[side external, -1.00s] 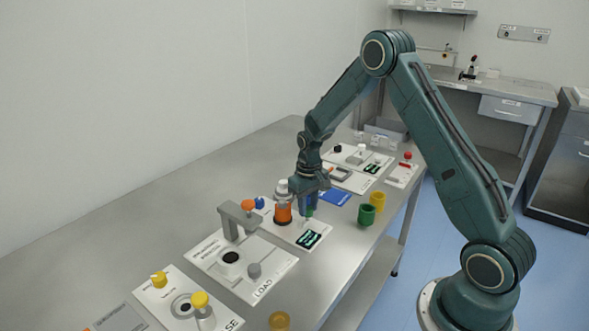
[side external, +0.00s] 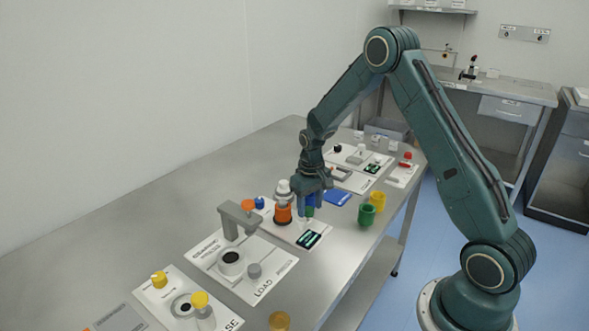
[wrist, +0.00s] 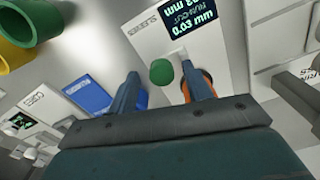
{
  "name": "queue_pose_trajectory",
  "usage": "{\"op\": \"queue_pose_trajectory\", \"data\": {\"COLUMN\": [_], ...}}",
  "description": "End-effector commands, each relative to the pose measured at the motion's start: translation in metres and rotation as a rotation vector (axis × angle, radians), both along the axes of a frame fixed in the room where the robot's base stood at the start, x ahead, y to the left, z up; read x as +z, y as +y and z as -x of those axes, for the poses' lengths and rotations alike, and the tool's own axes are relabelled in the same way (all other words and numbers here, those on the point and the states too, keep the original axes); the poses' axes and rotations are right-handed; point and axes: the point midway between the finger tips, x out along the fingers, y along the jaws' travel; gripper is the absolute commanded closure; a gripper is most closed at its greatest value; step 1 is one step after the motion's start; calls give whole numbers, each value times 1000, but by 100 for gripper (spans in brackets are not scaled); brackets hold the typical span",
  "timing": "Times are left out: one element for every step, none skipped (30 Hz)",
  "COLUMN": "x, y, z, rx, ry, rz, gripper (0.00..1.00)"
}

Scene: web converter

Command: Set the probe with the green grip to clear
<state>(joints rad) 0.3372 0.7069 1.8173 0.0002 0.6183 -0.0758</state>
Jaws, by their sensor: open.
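The probe's green grip (side external: 309,212) stands on a white plate with a dark display (side external: 308,239). In the wrist view the green grip (wrist: 161,72) shows as a round knob, and the display (wrist: 190,18) reads 0.03 mm. My gripper (wrist: 160,74) is open, with one finger on each side of the knob as seen from the wrist. Whether the fingers touch it or are level with it I cannot tell. In the side view my gripper (side external: 308,200) is right above or around the grip and partly hides it.
A blue card (side external: 338,198), green cup (side external: 366,215) and yellow cup (side external: 378,201) are to the right. A grey bracket station (side external: 236,218) stands in front. Bare table lies left.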

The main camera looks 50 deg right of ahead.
Motion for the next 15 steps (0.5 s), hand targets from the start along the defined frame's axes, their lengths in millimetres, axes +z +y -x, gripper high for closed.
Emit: {"op": "queue_pose_trajectory", "data": {"x": [4,6,10,13,17,22,26,31,38,42,48,55,60,65,72], "y": [0,0,0,0,0,0,0,0,0,0,0,0,0,0,0], "z": [-1,-1,-1,-1,-1,-1,-1,-1,-1,-1,-1,-1,-1,-1,-1], "rx": [0,0,0,0,0,0,0,0,0,0,0,0,0,0,0], "ry": [-3,-3,-2,-2,-3,-4,-3,-4,-4,-4,-5,-4,-5,-4,-4], "rz": [1,1,1,1,1,1,1,1,1,1,1,1,1,1,2], "gripper": [50,50,50,50,50,50,50,50,50,50,50,50,50,50,50]}}
